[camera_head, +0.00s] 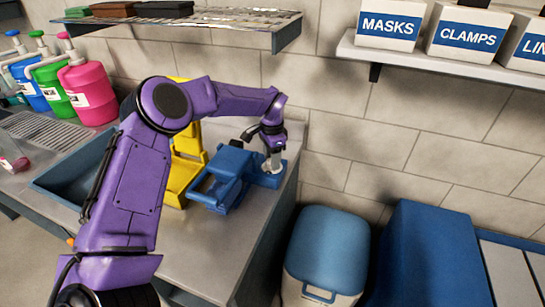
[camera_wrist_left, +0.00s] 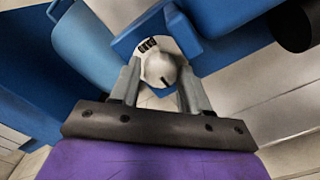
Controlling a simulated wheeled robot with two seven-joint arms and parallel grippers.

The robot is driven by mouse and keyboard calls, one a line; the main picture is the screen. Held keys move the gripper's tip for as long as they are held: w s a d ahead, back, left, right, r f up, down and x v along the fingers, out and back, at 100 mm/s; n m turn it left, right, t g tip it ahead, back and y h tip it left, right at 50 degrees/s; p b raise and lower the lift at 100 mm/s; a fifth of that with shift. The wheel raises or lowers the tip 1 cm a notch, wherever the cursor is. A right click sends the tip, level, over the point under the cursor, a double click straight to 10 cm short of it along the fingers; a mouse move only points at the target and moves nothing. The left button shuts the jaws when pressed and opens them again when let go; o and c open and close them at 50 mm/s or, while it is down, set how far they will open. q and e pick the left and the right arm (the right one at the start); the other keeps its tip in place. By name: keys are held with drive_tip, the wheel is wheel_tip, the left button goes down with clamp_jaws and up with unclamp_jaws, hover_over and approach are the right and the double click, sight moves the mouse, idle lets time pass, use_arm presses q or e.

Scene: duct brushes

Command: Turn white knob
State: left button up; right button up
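The white knob (camera_wrist_left: 160,68) is round with a small dark mark on its face; it sits on a blue block (camera_wrist_left: 128,42). In the head view the blue block (camera_head: 269,179) stands at the back right corner of the counter. My left gripper (camera_head: 272,160) points down at the knob there. In the left wrist view its two fingers (camera_wrist_left: 159,80) flank the knob on both sides, their inner edges close against it. I cannot tell whether they press on it or stand just clear. My right gripper is not in view.
A blue machine (camera_head: 222,180) stands left of the block, with a yellow one (camera_head: 184,175) beside it. A blue sink (camera_head: 78,172) and coloured pump bottles (camera_head: 88,93) are at left. A shelf (camera_head: 235,20) hangs above. The front counter (camera_head: 200,255) is clear.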

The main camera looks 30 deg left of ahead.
use_arm(q)
drive_tip(key=c, duration=0.6)
drive_tip(key=shift+f, duration=0.1)
